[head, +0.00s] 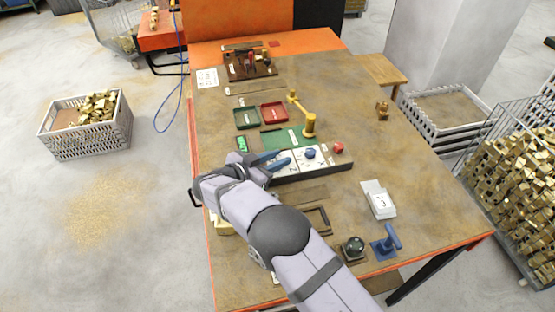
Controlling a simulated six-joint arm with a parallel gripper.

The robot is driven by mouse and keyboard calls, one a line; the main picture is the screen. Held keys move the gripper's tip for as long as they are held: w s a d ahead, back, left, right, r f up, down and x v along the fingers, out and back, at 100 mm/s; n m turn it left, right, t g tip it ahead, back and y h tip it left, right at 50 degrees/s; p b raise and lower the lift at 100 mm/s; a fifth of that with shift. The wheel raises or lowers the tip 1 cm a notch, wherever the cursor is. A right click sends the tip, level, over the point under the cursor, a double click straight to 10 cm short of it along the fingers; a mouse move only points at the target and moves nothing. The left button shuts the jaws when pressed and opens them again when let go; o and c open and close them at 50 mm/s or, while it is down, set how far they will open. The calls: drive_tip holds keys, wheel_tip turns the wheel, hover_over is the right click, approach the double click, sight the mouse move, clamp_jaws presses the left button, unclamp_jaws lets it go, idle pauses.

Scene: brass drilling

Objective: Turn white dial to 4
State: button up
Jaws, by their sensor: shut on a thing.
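A long dark-edged panel (325,172) lies near the middle of the workbench and carries two white dial faces. The right face has a round blue knob (310,153) in plain view. My gripper (284,162) reaches in from the left over the left white dial (279,152). Its jaws are shut at the middle of that dial, on its knob as far as I can tell. The jaws hide the knob and part of the face. The markings are too small to read, so I cannot tell the dial's setting.
A red button (338,148) is at the panel's right end. A yellow crank (309,125) stands behind it, with green and red trays (273,112) beyond. A white number block (381,203), a dark knob (353,247) and a blue lever (388,241) are nearer, at right. The bench's right side is mostly clear.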

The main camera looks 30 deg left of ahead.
drive_tip(key=shift+r, duration=0.1)
drive_tip(key=o, duration=1)
drive_tip(key=shift+o, duration=0.2)
drive_tip(key=shift+s+a, duration=0.1)
drive_tip(key=shift+s, duration=0.2)
drive_tip(key=shift+b+v, duration=1.2)
drive_tip(key=shift+v, duration=2.15)
drive_tip(key=shift+r, duration=0.1)
